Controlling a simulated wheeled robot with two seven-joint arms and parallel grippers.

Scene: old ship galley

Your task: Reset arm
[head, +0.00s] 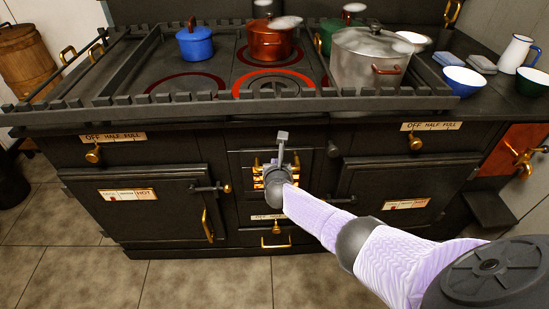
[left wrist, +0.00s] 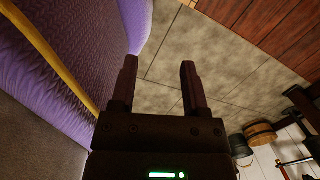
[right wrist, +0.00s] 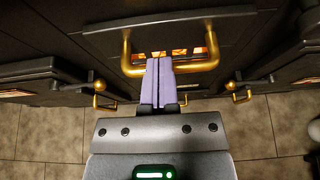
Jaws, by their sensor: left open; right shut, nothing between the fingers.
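My right gripper (head: 282,138) is in front of the middle of the black stove, by the small central door with the orange glow. In the right wrist view its fingers (right wrist: 159,62) are shut together and empty. They overlap a brass U-shaped handle (right wrist: 197,66) in that view; whether they touch it I cannot tell. My left gripper (left wrist: 158,68) shows only in the left wrist view. Its two fingers are apart with nothing between them, over grey floor tiles.
The stove top carries a blue pot (head: 195,45), a red pot (head: 270,44) and a large grey pot (head: 368,62) behind a low rail (head: 200,106). Brass knobs and handles stick out from the stove front. A wooden barrel (head: 27,60) stands at the left.

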